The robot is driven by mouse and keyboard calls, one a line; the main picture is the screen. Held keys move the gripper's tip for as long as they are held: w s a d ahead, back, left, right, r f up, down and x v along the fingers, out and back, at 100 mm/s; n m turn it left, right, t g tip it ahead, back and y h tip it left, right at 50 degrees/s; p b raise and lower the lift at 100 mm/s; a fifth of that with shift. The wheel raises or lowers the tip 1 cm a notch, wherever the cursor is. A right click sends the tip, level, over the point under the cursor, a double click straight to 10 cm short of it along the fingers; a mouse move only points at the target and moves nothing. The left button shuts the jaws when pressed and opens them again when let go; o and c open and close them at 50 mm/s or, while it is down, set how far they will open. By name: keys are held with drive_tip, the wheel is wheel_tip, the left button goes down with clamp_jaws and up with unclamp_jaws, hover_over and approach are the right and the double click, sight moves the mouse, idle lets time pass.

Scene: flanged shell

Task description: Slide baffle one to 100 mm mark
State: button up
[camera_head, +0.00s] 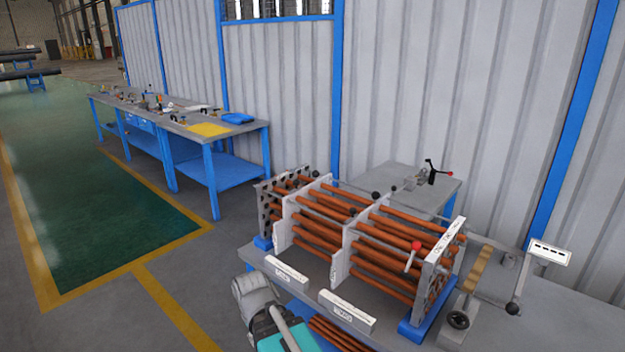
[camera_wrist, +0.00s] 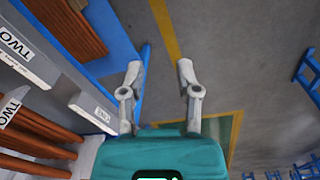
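A tube bundle of orange-brown rods (camera_head: 318,228) stands on a grey bench, crossed by two light grey baffle plates. The left plate (camera_head: 290,222) and the right plate (camera_head: 345,248) are apart. I cannot tell for sure which is baffle one. In the head view, part of my arm shows at the bench's front edge.
Two white sign blocks, left (camera_head: 287,270) and right (camera_head: 346,310), stand along the bench's front. A red-knobbed lever (camera_head: 413,255) rises near the right end plate (camera_head: 440,262).

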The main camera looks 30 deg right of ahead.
drive_tip(key=o, duration=0.3)
drive_tip(key=w+d+n+t+h, duration=0.1)
drive_tip(key=w+d, duration=0.2)
drive_tip(key=w+d+r+n+t+h, duration=0.1)
drive_tip(key=w+d, duration=0.2)
drive_tip(key=w, duration=0.1)
drive_tip(key=w+d+n+h, duration=0.1)
drive_tip(key=w+d, duration=0.2)
drive_tip(key=d, duration=0.1)
drive_tip(key=shift+w+d+r+n+t+h, duration=0.1)
drive_tip(key=shift+w+r+n+t+h, duration=0.1)
drive_tip(key=shift+r+n+t+h, duration=0.2)
drive_tip(key=n+t+h+b, duration=0.1)
drive_tip(key=n+t+h, duration=0.75)
drive_tip(key=n, duration=1.85)
approach(315, 176)
drive_tip(key=shift+s+d+f+t+y, duration=0.1)
drive_tip(key=shift+s+f+t+y, duration=0.05)
drive_tip(key=shift+s+t+y, duration=1.2)
drive_tip(key=shift+s, duration=0.25)
drive_tip(key=x, duration=1.3)
drive_tip(key=shift+w+d, duration=0.25)
drive_tip(key=shift+d, duration=0.1)
drive_tip(key=shift+s, duration=0.1)
clamp_jaws()
